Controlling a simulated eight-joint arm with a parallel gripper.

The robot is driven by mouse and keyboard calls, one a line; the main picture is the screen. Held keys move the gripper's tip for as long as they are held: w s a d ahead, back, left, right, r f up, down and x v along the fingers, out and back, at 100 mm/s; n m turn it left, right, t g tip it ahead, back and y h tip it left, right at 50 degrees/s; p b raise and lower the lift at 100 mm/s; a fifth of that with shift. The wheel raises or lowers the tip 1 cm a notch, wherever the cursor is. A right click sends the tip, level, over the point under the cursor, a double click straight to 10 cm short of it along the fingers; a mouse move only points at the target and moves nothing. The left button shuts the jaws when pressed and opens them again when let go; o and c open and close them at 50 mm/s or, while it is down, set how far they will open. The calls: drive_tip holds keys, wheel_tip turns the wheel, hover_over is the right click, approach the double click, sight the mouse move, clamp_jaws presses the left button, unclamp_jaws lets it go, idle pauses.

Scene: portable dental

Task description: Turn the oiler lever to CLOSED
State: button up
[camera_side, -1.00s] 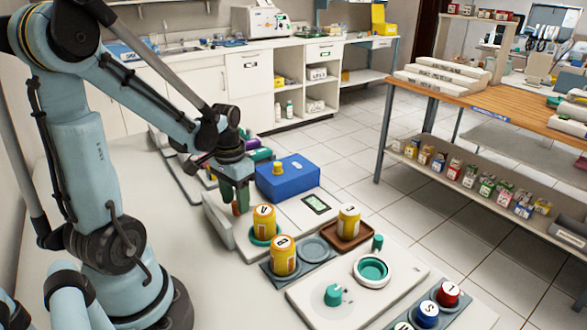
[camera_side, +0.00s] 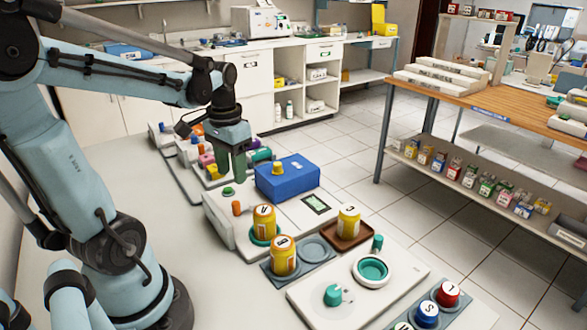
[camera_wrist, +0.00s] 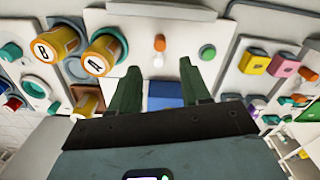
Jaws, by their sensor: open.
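A white unit (camera_side: 222,217) on the bench bears a small upright orange lever (camera_side: 237,208), which I take for the oiler lever, and a green button (camera_side: 228,192). In the wrist view the orange lever (camera_wrist: 159,43) has a white part just below it, and the green button (camera_wrist: 207,52) is to its right. No OPEN or CLOSED marking can be read. My gripper (camera_side: 232,174) is open and empty, above and behind the lever and apart from it. In the wrist view my gripper (camera_wrist: 158,78) has its two green fingers spread, with the lever beyond their tips.
A blue box (camera_side: 287,180) with a yellow knob stands right of my gripper. Yellow jars (camera_side: 284,257) stand in front of the white unit. A panel with a teal knob (camera_side: 333,295) is nearer. Behind my gripper are colored blocks (camera_side: 207,160). The left bench is clear.

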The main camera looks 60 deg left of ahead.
drive_tip(key=shift+r, duration=2)
drive_tip(key=w+d+f+m+t, duration=0.1)
drive_tip(key=w+d+t, duration=0.1)
drive_tip(key=d, duration=0.5)
drive_tip(key=w+d+f+m+t, duration=0.1)
drive_tip(key=w+d+m+t, duration=0.1)
drive_tip(key=d+t, duration=0.3)
drive_tip(key=d, duration=0.3)
drive_tip(key=shift+d+f, duration=0.25)
drive_tip(key=shift+f, duration=0.1)
